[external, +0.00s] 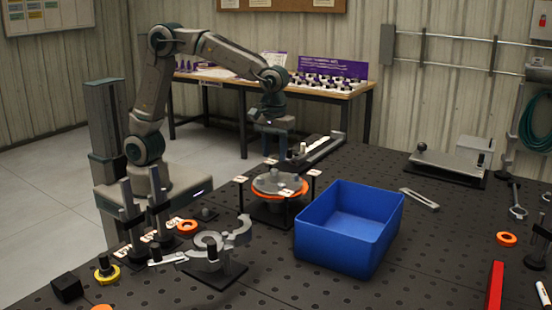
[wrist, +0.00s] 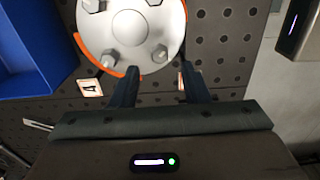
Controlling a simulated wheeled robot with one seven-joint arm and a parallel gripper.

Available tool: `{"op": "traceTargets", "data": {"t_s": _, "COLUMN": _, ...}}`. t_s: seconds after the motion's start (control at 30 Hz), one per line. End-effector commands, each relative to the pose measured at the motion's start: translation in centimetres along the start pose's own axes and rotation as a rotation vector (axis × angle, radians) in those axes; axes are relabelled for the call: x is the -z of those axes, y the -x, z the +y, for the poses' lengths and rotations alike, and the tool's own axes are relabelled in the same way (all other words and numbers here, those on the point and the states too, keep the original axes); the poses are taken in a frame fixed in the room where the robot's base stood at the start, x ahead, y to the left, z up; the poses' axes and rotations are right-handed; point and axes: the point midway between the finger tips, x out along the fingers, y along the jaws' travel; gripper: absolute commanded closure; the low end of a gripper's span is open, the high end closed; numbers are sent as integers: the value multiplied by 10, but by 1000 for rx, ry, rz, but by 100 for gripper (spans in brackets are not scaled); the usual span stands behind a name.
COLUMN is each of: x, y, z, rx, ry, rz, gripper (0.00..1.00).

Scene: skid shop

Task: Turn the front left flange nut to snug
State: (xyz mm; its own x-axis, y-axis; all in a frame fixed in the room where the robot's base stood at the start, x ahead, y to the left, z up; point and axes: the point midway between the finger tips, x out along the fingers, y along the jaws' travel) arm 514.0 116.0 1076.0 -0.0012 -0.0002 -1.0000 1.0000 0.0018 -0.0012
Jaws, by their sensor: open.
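The round grey flange (external: 279,183) with an orange ring under it sits on a dark stand on the perforated table. In the wrist view the flange (wrist: 128,25) fills the top, with several hex nuts around a central hub. One nut (wrist: 159,53) lies just ahead of the gap between my fingers, and another nut (wrist: 110,58) lies to its left. I cannot tell for certain which is the front left one. My gripper (wrist: 160,82) is open and empty, pointing down; in the external view my gripper (external: 271,150) hangs above the flange's far side.
Small numbered tags (wrist: 90,87) stand on posts around the flange. A blue bin (external: 348,228) stands close to its right. A grey clamp fixture (external: 214,248) stands at front left. A slotted bar (external: 420,199) lies right of the bin.

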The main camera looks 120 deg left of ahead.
Motion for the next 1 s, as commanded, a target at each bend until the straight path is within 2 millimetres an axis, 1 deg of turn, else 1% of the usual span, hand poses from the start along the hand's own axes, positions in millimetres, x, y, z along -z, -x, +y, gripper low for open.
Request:
{"op": "traceTargets", "data": {"t_s": 0.03, "x": 0, "y": -10, "z": 0, "rx": 4, "ry": 0, "rz": -1, "gripper": 58}}
{"op": "traceTargets", "data": {"t_s": 0.1, "x": 0, "y": -22, "z": 0, "rx": 3, "ry": -1, "rz": -1, "gripper": 58}}
{"op": "traceTargets", "data": {"t_s": 0.2, "x": 0, "y": -35, "z": 0, "rx": 1, "ry": -1, "rz": 0, "gripper": 58}}
{"op": "traceTargets", "data": {"t_s": 0.3, "x": 0, "y": -43, "z": 0, "rx": 0, "ry": -1, "rz": 0, "gripper": 58}}
{"op": "traceTargets", "data": {"t_s": 0.43, "x": 0, "y": -48, "z": 0, "rx": 0, "ry": -1, "rz": 0, "gripper": 58}}
{"op": "traceTargets", "data": {"t_s": 0.67, "x": 0, "y": -48, "z": 0, "rx": -1, "ry": -1, "rz": 0, "gripper": 58}}
{"op": "traceTargets", "data": {"t_s": 0.77, "x": 0, "y": -48, "z": 0, "rx": -1, "ry": -1, "rz": 0, "gripper": 83}}
{"op": "traceTargets", "data": {"t_s": 0.8, "x": 0, "y": -48, "z": 0, "rx": -1, "ry": -2, "rz": 0, "gripper": 94}}
{"op": "traceTargets", "data": {"t_s": 0.83, "x": 0, "y": -48, "z": 0, "rx": -1, "ry": -2, "rz": 0, "gripper": 100}}
{"op": "traceTargets", "data": {"t_s": 1.0, "x": 0, "y": -48, "z": 0, "rx": -1, "ry": -4, "rz": 0, "gripper": 100}}
